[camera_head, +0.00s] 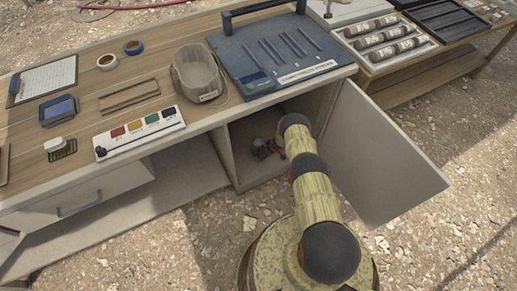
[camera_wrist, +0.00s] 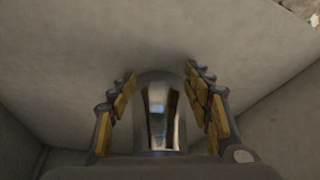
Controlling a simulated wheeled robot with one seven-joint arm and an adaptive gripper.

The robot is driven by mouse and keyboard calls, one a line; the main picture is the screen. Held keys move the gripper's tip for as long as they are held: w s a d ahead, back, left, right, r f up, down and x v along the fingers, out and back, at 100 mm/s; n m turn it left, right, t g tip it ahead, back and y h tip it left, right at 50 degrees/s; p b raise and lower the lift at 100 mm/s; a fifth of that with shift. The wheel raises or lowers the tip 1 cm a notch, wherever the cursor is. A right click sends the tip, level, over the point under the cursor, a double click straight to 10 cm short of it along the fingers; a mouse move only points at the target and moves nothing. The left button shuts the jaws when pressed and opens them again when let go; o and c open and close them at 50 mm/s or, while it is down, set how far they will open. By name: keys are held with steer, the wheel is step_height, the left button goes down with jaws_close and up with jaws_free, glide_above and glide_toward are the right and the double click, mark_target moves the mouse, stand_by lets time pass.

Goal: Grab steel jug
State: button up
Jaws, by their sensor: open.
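A shiny steel jug (camera_wrist: 158,108) stands at the lower middle of the wrist view, between the two yellow-padded fingers of my gripper (camera_wrist: 160,95). The fingers are open, one on each side of the jug, with a narrow gap visible beside its upper part. The jug's lower part is hidden by my gripper's body. In the head view my arm reaches into the open cabinet (camera_head: 240,160), and the gripper and the jug are hard to make out there behind the arm.
The cabinet door (camera_head: 385,150) stands open at the right of my arm. Pale cabinet walls surround the gripper closely. On the bench above are a blue case (camera_head: 255,60), a clear container (camera_head: 197,72) and a colour-block strip (camera_head: 138,132).

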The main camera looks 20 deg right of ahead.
steer(key=shift+c, duration=1.2)
jaws_close()
